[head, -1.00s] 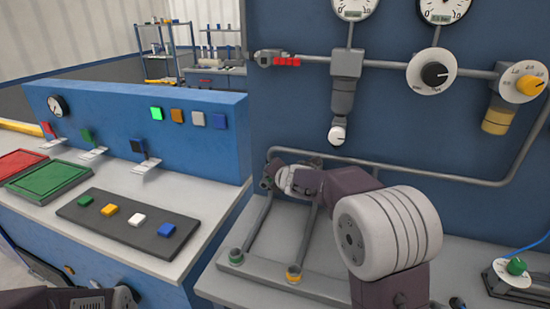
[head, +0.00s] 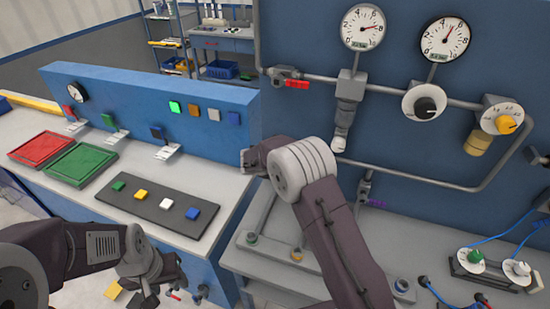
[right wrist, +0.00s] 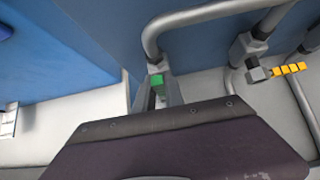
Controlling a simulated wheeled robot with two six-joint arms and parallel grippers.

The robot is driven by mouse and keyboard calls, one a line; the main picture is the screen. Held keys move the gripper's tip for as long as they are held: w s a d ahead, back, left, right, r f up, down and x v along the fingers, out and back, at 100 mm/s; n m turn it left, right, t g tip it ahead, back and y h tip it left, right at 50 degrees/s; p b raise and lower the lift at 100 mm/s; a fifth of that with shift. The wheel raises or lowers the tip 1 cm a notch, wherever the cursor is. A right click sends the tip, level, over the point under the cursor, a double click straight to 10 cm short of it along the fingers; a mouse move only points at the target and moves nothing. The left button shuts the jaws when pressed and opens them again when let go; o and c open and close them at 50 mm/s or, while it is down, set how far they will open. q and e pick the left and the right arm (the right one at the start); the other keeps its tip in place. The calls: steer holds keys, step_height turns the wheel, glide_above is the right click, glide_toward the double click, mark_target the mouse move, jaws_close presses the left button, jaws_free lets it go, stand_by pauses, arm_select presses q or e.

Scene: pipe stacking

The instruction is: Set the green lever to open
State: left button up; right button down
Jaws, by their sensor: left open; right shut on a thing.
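The green lever (right wrist: 157,82) shows in the right wrist view as a small green block below the bend of a grey pipe. My right gripper (right wrist: 157,91) is shut on it, with one finger on each side. In the head view my right arm reaches left past the corner of the blue panel, and the lever is hidden there. My left gripper (head: 148,289) is open and empty at the lower left of the head view, low in front of the console. The lever's exact angle cannot be told.
A yellow valve lever (right wrist: 290,69) is to the right in the right wrist view. The blue panel carries a red lever (head: 297,84), a purple lever (head: 377,204), gauges and pipes. The console at left has small switches, trays and a button plate (head: 152,207).

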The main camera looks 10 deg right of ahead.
steer(key=shift+f+p, duration=0.1)
steer(key=shift+p, duration=0.2)
steer(key=c, duration=1.4)
jaws_free()
steer(key=shift+w+a, duration=0.1)
steer(key=shift+c, duration=0.2)
steer(key=v, duration=0.9)
